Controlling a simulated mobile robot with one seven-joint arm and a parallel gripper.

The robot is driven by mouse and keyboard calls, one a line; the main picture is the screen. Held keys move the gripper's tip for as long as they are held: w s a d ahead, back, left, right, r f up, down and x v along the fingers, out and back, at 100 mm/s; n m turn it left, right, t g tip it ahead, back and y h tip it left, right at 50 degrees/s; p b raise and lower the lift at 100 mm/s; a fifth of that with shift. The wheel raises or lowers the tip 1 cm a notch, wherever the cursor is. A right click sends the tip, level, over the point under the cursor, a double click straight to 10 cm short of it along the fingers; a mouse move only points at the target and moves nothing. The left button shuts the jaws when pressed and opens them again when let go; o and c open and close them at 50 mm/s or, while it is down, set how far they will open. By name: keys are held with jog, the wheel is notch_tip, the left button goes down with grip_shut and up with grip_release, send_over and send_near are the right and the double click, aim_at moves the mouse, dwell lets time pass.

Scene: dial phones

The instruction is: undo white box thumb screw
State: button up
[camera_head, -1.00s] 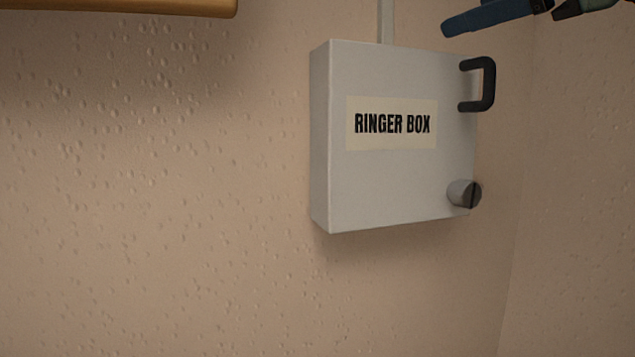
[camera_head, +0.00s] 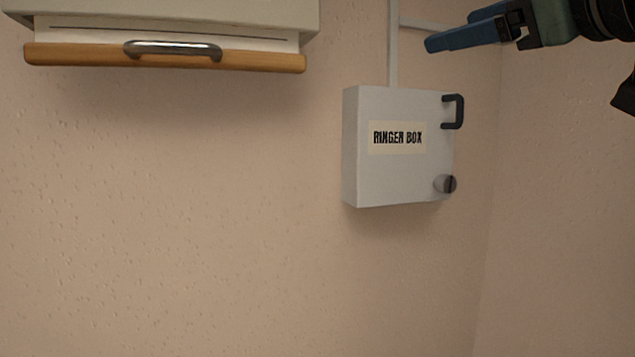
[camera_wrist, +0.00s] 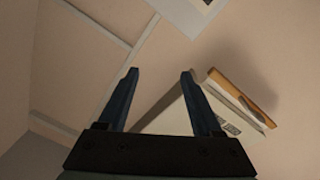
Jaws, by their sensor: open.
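The white box (camera_head: 400,172) is fixed to the wall and carries a "RINGER BOX" label. Its thumb screw (camera_head: 445,184) is a grey knob with a dark slot at the lower right of the front. A black handle (camera_head: 459,111) sits at its upper right. My gripper (camera_head: 432,44) is above and to the right of the box, apart from it, pointing left. In the wrist view my gripper (camera_wrist: 160,75) has its two blue fingers spread with nothing between them. I cannot make out the thumb screw in the wrist view.
A pale cabinet with a wooden lower edge (camera_head: 80,58) and metal handle (camera_head: 173,50) hangs at the upper left. A conduit (camera_head: 393,50) rises from the box. A wall corner lies to the right. The space below the box is clear.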

jog(key=w+a+f+m+t+h+b, duration=0.1)
jog(key=w+a+f+m+t+b, duration=0.15)
jog(key=w+f, duration=0.45)
jog(key=s+a+f+m+t+h+b, duration=0.2)
jog(key=s+a+f, duration=0.4)
jog(key=s, duration=0.3)
jog(key=s+a+f+m+t+h+b, duration=0.2)
jog(key=s+a+f+m+t+b, duration=0.2)
jog(key=s, duration=0.5)
notch_tip(320, 180, down, 2)
jog(key=shift+s+a+f+m+t+h, duration=0.1)
jog(key=shift+s+a+m+t+h, duration=0.4)
jog(key=shift+a, duration=0.65)
jog(key=shift+w, duration=0.15)
